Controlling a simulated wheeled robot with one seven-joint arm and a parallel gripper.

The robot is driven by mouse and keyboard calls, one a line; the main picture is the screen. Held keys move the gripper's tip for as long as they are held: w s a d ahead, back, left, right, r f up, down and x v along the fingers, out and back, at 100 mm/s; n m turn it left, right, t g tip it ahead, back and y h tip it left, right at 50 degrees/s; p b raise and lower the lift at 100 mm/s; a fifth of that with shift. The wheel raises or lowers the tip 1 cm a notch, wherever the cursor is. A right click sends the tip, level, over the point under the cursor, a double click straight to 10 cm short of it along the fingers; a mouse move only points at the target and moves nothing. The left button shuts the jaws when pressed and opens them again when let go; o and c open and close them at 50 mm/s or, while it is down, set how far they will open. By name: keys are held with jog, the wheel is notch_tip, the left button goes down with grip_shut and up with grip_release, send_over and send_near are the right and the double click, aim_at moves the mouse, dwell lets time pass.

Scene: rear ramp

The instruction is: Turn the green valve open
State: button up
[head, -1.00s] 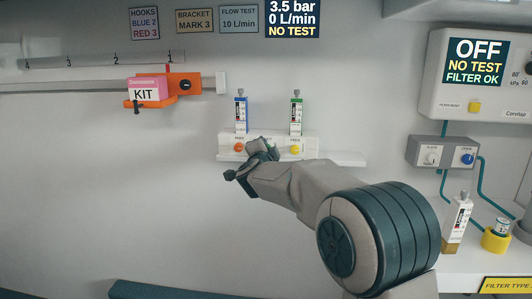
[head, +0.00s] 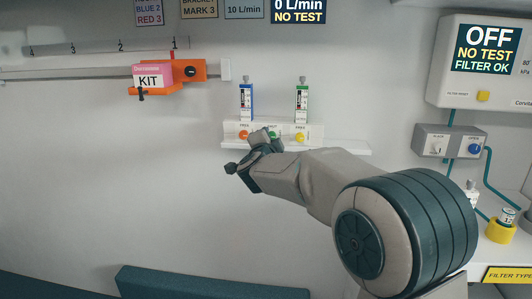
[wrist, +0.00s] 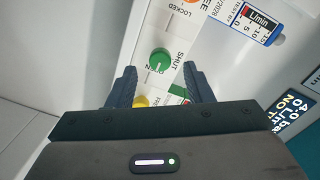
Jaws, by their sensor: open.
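The green valve (wrist: 160,61) is a round knob on the white panel. Its labels in the wrist view include SHUT to its right and a partly covered one at its lower side. A pale mark shows on the knob; I cannot tell its exact setting. My gripper (wrist: 160,82) is open, its two dark fingers on either side of the line to the knob, with no visible contact. In the head view the green valve (head: 274,134) is partly hidden behind my gripper (head: 248,152), which is close in front of the panel.
An orange knob (head: 243,136) and a yellow knob (head: 300,137) flank the valve. A blue flow tube (head: 246,103) and a green flow tube (head: 302,104) stand above. An orange bracket with a pink KIT box (head: 152,76) is at left. The wall below is clear.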

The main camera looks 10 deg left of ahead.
jog(key=s, duration=1)
jog(key=shift+a+r, duration=0.15)
jog(key=shift+r, duration=0.1)
jog(key=shift+r, duration=0.1)
jog(key=s+d+f+n+g+p, duration=0.1)
jog(key=s+d+n+g+p, duration=0.3)
jog(key=s+d, duration=0.3)
jog(key=s+d+f+n+g+p, duration=0.2)
jog(key=s+d+n+g+p, duration=0.2)
jog(key=s, duration=0.9)
jog(key=s+d+f+n+g+p, duration=0.1)
jog(key=s+d+n+g+p, duration=0.3)
jog(key=s+d, duration=0.6)
jog(key=d+g+p, duration=0.1)
jog(key=g+p, duration=0.1)
jog(key=p, duration=0.1)
jog(key=shift+s+f+n+g+y+p, duration=0.3)
jog(key=shift+s+n+p, duration=0.05)
jog(key=shift+s+n, duration=0.05)
